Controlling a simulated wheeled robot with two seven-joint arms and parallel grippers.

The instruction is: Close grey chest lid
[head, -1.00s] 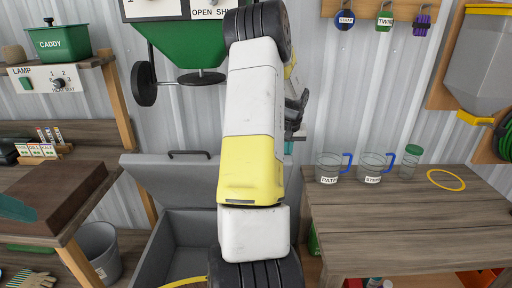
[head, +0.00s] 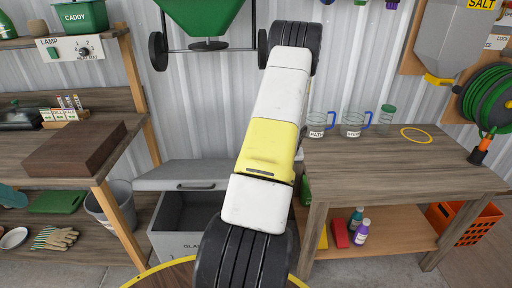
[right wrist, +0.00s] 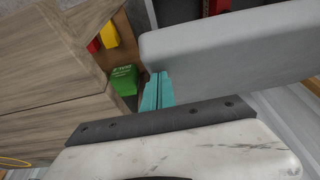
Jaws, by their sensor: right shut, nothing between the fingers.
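The grey chest (head: 178,243) stands on the floor between the left shelves and the right bench, its front label partly hidden by my right arm. Its grey lid (head: 170,172) is partly lowered, its handle edge towards me, with a dark gap above the box. In the right wrist view the lid (right wrist: 230,50) is a large grey slab. My right gripper (right wrist: 157,92) has its teal fingers together, empty, at the lid's edge; I cannot tell if they touch it. In the head view my right arm hides this gripper. My left gripper is not in view.
A wooden bench (head: 400,165) with cups stands right of the chest, with bottles (head: 358,226) on its lower shelf. A grey bucket (head: 112,205) and a wooden shelf post (head: 120,225) stand close on the left. A yellow-rimmed round thing (head: 150,275) is in front.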

